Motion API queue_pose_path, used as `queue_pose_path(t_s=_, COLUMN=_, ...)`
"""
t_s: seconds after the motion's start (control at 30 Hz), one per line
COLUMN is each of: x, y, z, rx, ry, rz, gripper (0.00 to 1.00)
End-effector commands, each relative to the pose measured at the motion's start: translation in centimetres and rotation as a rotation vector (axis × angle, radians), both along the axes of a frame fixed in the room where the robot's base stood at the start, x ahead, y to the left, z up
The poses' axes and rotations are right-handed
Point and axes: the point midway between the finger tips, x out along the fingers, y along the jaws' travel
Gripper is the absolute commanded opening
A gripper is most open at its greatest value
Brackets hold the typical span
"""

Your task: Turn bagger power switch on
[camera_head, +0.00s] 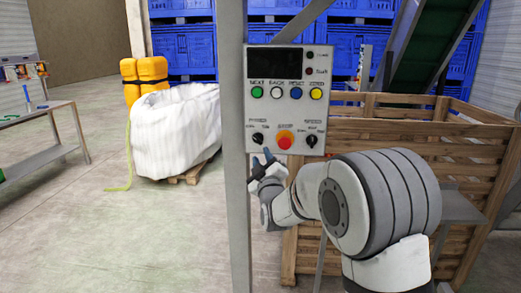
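The grey control panel (250,110) is mounted on a metal post. A small black rotary switch (258,138) is at the lower left, under a label that seems to read POWER. Another black rotary switch (312,140) is at the lower right. The switch positions are too small to tell.
The metal post (236,200) stands close beside my gripper. A wooden crate (470,150) is behind my arm on the right. A white bulk bag (175,130) on a pallet and a metal table (35,160) are at the left.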

Motion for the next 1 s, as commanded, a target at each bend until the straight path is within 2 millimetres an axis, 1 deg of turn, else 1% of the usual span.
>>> queue_pose_path(t_s=0.3, x=4.6, y=1.1, z=1.5, rx=0.002, ry=0.0, rz=-0.002, gripper=0.32)
queue_pose_path(t_s=0.43, x=5.9, y=1.4, z=1.9, rx=0.002, ry=0.0, rz=-0.002, gripper=0.32)
queue_pose_path(t_s=0.6, x=6.6, y=1.5, z=2.0, rx=0.001, ry=0.002, rz=-0.002, gripper=0.32)
queue_pose_path(t_s=0.83, x=6.6, y=1.5, z=2.0, rx=0.001, ry=0.002, rz=-0.003, gripper=0.31)
queue_pose_path(t_s=1.0, x=6.6, y=1.5, z=2.0, rx=0.001, ry=0.002, rz=-0.003, gripper=0.17)
